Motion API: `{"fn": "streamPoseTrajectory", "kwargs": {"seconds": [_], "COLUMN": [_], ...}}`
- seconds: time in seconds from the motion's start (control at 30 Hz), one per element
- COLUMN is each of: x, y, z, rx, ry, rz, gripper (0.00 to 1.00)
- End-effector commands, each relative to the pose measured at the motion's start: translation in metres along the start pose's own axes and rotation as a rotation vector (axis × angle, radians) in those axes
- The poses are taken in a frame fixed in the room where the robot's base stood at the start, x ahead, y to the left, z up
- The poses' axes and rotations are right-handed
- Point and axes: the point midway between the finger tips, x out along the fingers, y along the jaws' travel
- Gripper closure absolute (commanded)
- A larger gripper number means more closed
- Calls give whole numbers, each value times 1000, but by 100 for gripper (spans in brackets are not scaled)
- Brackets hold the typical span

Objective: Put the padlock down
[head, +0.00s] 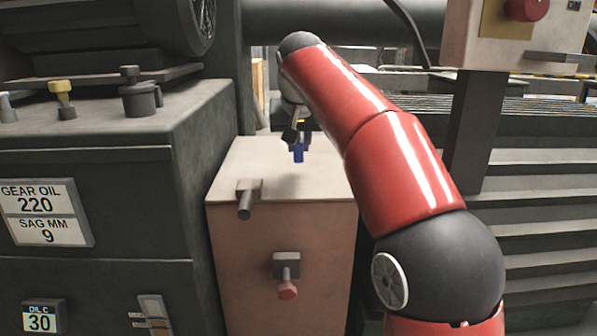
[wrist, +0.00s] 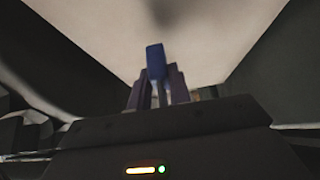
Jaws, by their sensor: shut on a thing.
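The padlock (head: 298,153) is a small blue block hanging below my gripper (head: 299,141) in the head view. It is above the pale flat top of the pinkish cabinet (head: 262,165). In the wrist view the blue padlock (wrist: 155,62) stands between the two dark purple fingers of my gripper (wrist: 157,88), which are shut on it. A thin pale part of the padlock shows between the fingers. A soft shadow lies on the pale top ahead of it, and the padlock looks held clear of the surface.
A grey machine housing (head: 100,150) with labels and oil caps stands left of the cabinet. A dark bar fixture (head: 246,197) sits at the cabinet's front edge, with a red-tipped valve (head: 287,275) below. Dark ribbed panels (head: 540,205) are at right. The cabinet top is mostly bare.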

Motion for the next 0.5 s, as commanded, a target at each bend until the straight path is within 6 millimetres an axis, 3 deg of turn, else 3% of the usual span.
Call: {"fn": "streamPoseTrajectory", "kwargs": {"seconds": [0.3,0.5], "x": [31,33], "y": [0,0], "z": [21,21], "rx": [0,0], "ry": [0,2], "rz": [0,-1], "gripper": [100,100]}}
